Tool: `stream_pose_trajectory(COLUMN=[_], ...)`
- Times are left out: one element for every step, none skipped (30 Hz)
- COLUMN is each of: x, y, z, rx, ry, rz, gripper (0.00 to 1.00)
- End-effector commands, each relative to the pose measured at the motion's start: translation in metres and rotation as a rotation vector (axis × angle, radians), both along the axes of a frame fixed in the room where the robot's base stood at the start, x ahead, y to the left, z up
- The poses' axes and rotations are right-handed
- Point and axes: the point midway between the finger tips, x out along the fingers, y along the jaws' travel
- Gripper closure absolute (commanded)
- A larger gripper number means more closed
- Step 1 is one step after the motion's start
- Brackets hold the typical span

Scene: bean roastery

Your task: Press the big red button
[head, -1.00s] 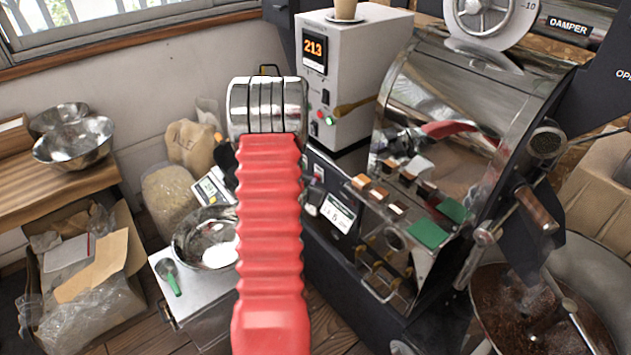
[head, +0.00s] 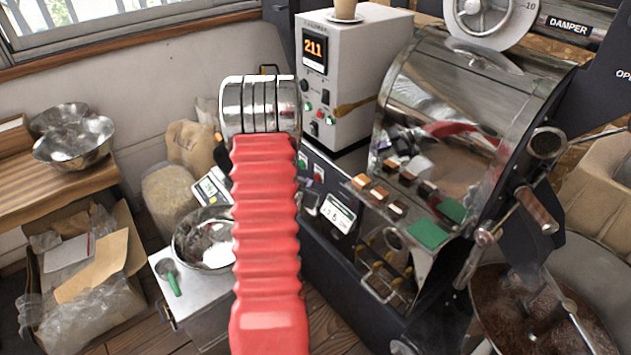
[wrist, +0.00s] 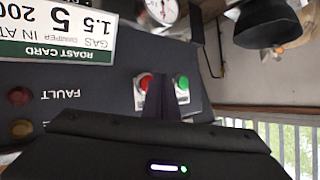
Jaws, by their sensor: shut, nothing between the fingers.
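The red button (wrist: 147,81) sits on a pale plate on the dark machine panel, beside a green button (wrist: 183,83). In the head view the red button (head: 318,174) shows right of my red arm sleeve, just below the green button (head: 302,160). My gripper (wrist: 167,88) is shut and empty. In the wrist view its dark fingers appear between the two buttons and overlap the red button's edge. I cannot tell whether they touch it. In the head view my arm largely hides the gripper.
The dark panel also bears a roast card (wrist: 55,30) and lamps beside the word FAULT (wrist: 62,95). A white control box (head: 345,80) carries a cup and small buttons. The steel roaster drum (head: 450,110) is to the right. A metal bowl (head: 190,225) stands left of my arm.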

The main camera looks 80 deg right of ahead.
Motion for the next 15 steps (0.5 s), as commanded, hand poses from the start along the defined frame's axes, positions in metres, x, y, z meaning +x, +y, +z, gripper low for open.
stream_pose_trajectory(x=[0.0,0.0,0.001,0.001,0.002,0.004,0.005,0.007,0.009,0.01,0.011,0.013,0.014,0.016,0.018], y=[0.0,0.0,0.0,0.001,0.002,0.003,0.005,0.006,0.008,0.01,0.012,0.014,0.016,0.017,0.019], z=[0.0,0.0,0.0,0.0,0.0,0.0,0.0,0.0,0.0,0.0,0.0,0.0,0.0,0.0,0.0], rx=[0.0,0.0,0.0,0.0,0.0,0.0,0.0,-0.001,-0.001,-0.001,-0.001,0.001,0.001,0.001,0.001], ry=[0.0,0.0,0.0,0.0,0.0,0.0,0.0,-0.001,-0.001,-0.001,-0.001,0.0,0.0,0.0,-0.001], rz=[0.0,0.0,0.0,0.001,0.001,0.001,0.001,0.002,0.002,0.002,0.002,0.002,0.002,0.002,0.001], gripper=[1.0,1.0,1.0,1.0,1.0,1.0,1.0,1.0,1.0,1.0,1.0,1.0,1.0,1.0,1.0])
